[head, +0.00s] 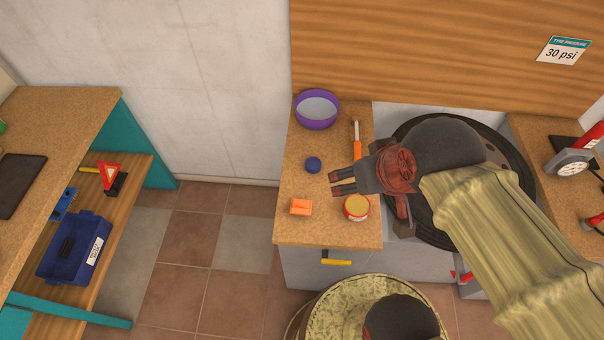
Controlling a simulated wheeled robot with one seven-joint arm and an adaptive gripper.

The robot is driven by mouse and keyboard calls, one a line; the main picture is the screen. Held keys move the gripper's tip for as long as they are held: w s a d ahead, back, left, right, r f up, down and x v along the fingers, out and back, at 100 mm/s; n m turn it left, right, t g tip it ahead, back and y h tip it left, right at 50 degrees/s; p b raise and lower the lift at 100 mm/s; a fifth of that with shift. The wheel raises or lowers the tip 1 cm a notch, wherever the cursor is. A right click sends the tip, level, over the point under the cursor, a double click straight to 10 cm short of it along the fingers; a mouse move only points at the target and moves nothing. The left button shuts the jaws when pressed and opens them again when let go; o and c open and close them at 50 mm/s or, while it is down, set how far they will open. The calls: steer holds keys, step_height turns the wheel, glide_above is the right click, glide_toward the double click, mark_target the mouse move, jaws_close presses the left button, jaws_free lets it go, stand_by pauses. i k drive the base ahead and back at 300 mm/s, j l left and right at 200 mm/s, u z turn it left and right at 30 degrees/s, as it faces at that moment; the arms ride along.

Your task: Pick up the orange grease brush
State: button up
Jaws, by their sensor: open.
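A slim tool with an orange handle (357,149) and a pale, thin upper end lies on the wooden counter (287,225); it looks like the grease brush, though its tip is too small to make out. It lies lengthwise, its orange end toward me. My gripper (333,182) is open and empty over the counter, its two dark fingers pointing left. The fingers are below and left of the orange handle in the picture, apart from it. The gripper's body comes close to the handle's lower end and may hide a little of it.
A dark round plate (520,190) lies right, under my arm. A wooden wall panel (430,50) stands behind.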

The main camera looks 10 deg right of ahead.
mark_target(298, 206)
steer(key=z, duration=1.15)
steer(key=k+j+u, duration=0.1)
steer(key=u, duration=0.25)
steer(key=k+j+u, duration=0.15)
steer(key=u, duration=0.2)
steer(key=k+j+u, duration=0.1)
steer(key=u, duration=0.25)
steer(key=j+u, duration=0.3)
steer(key=i+j+u, duration=0.1)
steer(key=j+u, duration=0.15)
steer(key=j, duration=0.15)
